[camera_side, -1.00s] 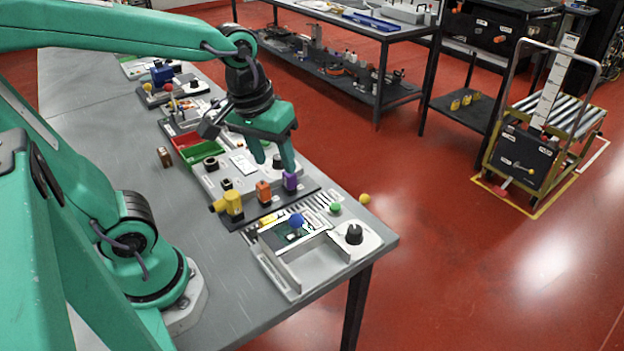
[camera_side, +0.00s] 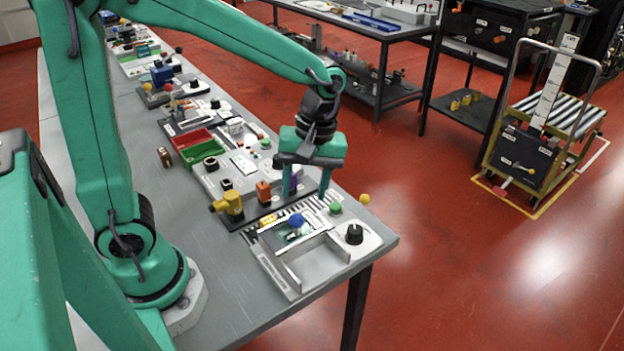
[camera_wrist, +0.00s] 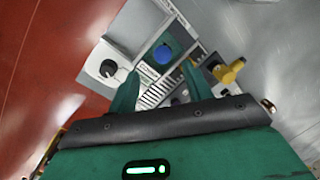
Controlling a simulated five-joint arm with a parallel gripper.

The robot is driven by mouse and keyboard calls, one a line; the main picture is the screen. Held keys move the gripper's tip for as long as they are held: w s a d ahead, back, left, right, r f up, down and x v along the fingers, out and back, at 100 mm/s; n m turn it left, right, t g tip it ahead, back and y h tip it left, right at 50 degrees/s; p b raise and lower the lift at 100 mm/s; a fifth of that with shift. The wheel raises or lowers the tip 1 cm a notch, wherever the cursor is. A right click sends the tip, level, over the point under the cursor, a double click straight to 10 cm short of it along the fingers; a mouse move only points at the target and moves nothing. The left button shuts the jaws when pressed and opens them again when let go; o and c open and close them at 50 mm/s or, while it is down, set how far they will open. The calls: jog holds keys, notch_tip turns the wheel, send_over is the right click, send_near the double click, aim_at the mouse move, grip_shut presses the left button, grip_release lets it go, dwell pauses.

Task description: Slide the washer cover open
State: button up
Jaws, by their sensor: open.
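The washer cover appears to be the small flat panel with a blue ball knob (camera_side: 296,220), on the grey station near the table's front corner. The knob also shows in the wrist view (camera_wrist: 163,54), on a dark green-edged panel. Small lettering beside it is too blurred to read surely. My gripper (camera_side: 304,194) is open, pointing down above the striped strip behind the knob. In the wrist view its fingers (camera_wrist: 160,72) are spread, with the knob just beyond the gap between the tips. Nothing is held. What lies under the cover is hidden.
A black dial (camera_side: 354,234) stands right of the grey open-topped tray (camera_side: 318,262). A green knob (camera_side: 335,209) and yellow ball (camera_side: 365,199) are near the table edge.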

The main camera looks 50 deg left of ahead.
aim_at(297, 215)
jog(key=shift+f, duration=0.1)
jog(key=shift+s+a+f, duration=0.15)
jog(key=shift+s+f, duration=0.05)
jog(key=shift+f, duration=1.05)
jog(key=shift+s+a+f, duration=0.1)
jog(key=shift+s+f, duration=0.15)
jog(key=shift+f, duration=0.95)
jog(key=shift+s+a+f, duration=0.15)
jog(key=shift+s+f, duration=0.05)
jog(key=shift+f, duration=1.05)
